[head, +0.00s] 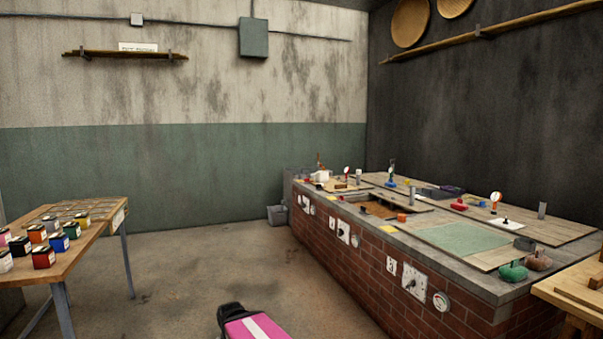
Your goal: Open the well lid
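A long brick bench (380,265) with a grey stone top runs along the right side. Several flat wooden boards lie on its top. Around the middle of the bench is a recess (380,209) with a brown inside, partly bordered by boards. Which board is the well lid I cannot tell. A pink, white and black part of my own arm shows at the bottom edge, well short of the bench. I cannot make out any gripper fingers.
A grey bucket (277,215) is on the floor by the bench's far end. A wooden table (575,285) cuts in at lower right. The floor between the left table and bench is clear.

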